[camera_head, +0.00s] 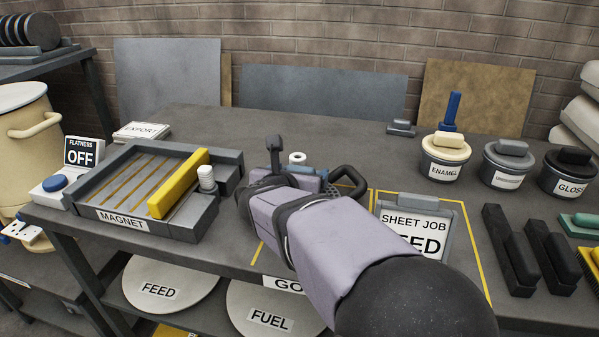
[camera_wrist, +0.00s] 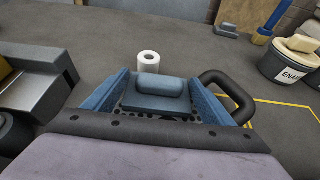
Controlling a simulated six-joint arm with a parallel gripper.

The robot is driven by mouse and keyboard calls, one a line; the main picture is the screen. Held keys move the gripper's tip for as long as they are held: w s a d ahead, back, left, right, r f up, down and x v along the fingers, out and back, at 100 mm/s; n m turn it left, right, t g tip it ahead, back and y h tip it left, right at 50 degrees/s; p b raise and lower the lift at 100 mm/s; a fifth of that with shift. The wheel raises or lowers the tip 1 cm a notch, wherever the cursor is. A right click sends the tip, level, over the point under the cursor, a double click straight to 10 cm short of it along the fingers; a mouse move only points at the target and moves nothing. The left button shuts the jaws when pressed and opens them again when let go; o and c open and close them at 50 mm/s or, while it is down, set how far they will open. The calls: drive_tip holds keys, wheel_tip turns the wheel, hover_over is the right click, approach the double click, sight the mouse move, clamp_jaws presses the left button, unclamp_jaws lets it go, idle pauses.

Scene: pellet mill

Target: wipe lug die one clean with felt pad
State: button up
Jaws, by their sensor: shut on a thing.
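My gripper (camera_wrist: 157,82) is shut on a blue felt pad (camera_wrist: 150,92), a flat block with a rounded grip on top, between its two blue fingers. The pad is over a dark perforated die (camera_wrist: 178,119), mostly hidden by the pad and gripper. Whether the pad touches the die's face is unclear. A black looped lug (camera_wrist: 243,98) stands out on the die's right side; it also shows in the head view (camera_head: 352,181). In the head view my gripper (camera_head: 309,172) largely hides the pad and die. I cannot see how clean the die's face is.
A white roll (camera_wrist: 148,62) stands just behind the pad. The magnet tray (camera_head: 122,222) with a yellow bar (camera_head: 179,184) is at left. The sheet job sign (camera_head: 414,226) stands right of my arm. Lidded pots (camera_head: 445,167) and dark handled blocks (camera_head: 510,255) stand farther right.

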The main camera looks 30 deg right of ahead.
drive_tip(key=shift+s+a, duration=1.35)
drive_tip(key=shift+a, duration=0.05)
drive_tip(key=shift+f, duration=0.1)
drive_tip(key=shift+r, duration=0.2)
drive_tip(key=shift+r+p, duration=1.95)
drive_tip(key=shift+r, duration=0.45)
wheel_tip(320, 180, up, 20)
drive_tip(key=p, duration=2)
